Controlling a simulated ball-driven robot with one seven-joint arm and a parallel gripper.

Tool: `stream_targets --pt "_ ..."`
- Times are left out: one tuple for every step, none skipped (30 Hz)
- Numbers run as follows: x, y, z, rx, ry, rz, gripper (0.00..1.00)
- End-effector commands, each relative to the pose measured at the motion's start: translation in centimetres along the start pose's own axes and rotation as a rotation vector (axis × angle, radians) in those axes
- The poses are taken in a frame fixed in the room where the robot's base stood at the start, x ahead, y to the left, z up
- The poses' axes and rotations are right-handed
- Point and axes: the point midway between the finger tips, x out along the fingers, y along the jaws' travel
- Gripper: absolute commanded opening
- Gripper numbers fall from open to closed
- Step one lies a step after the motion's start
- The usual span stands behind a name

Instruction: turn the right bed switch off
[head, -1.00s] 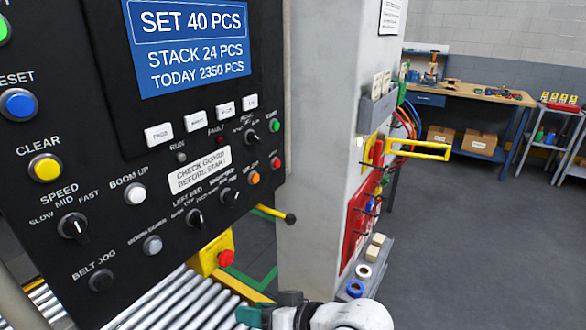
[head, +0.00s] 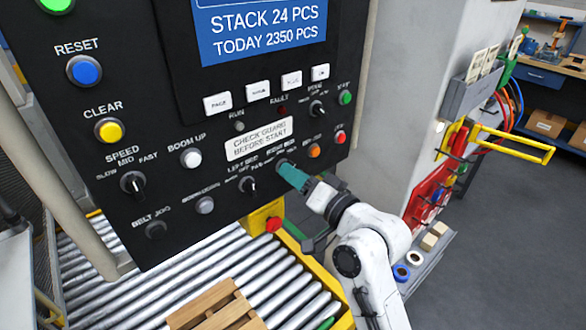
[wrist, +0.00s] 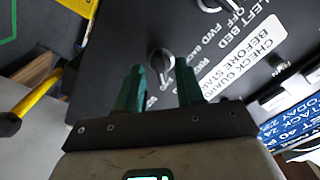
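The right bed switch is a black rotary knob (wrist: 161,60) on the dark control panel (head: 120,205). In the wrist view it lies between the two teal fingertips of my gripper (wrist: 160,68), with a visible gap on each side. Its light pointer runs toward the lower part of that picture. In the head view my gripper (head: 283,172) reaches the panel from the lower right, and its fingers largely cover the switch. The left bed switch (head: 248,185) sits just left of it, its label upper right in the wrist view.
An orange button (head: 313,151) and a red button (head: 340,137) sit close to the right of my gripper. A yellow box with a red stop button (head: 273,224) hangs below. Rollers (head: 120,285) carry a wooden pallet (head: 215,305). A grey pillar stands right.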

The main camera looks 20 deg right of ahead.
Motion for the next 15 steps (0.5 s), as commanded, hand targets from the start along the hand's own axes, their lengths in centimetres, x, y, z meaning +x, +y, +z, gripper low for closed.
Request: stream_targets --pt "0.6 -0.1 -0.1 -0.001 -0.001 -0.001 0.37" --pt "0.8 -0.1 -0.1 -0.001 0.000 -0.001 0.37" --pt "1.1 -0.1 0.0 -0.001 -0.001 -0.001 0.37" --pt "1.2 -0.1 0.0 -0.001 -0.001 0.000 0.37" --pt "1.4 0.0 0.0 -0.001 -0.001 0.000 0.37" --pt "1.5 0.0 0.0 -0.001 -0.001 0.000 0.37" --pt "1.6 0.0 0.0 -0.001 -0.001 0.000 0.37" --pt "1.6 0.0 0.0 -0.001 0.000 0.000 0.37" --pt "1.6 0.0 0.0 -0.001 0.000 0.000 0.37" --pt "1.6 0.0 0.0 -0.001 0.000 0.000 0.37" --pt "1.6 0.0 0.0 -0.001 0.000 0.000 0.37" --pt "1.6 0.0 0.0 -0.001 0.000 0.000 0.37" --pt "1.6 0.0 0.0 -0.001 0.000 0.000 0.37" --pt "1.6 0.0 0.0 -0.001 0.000 0.000 0.37" --pt "1.6 0.0 0.0 -0.001 0.000 0.000 0.35"
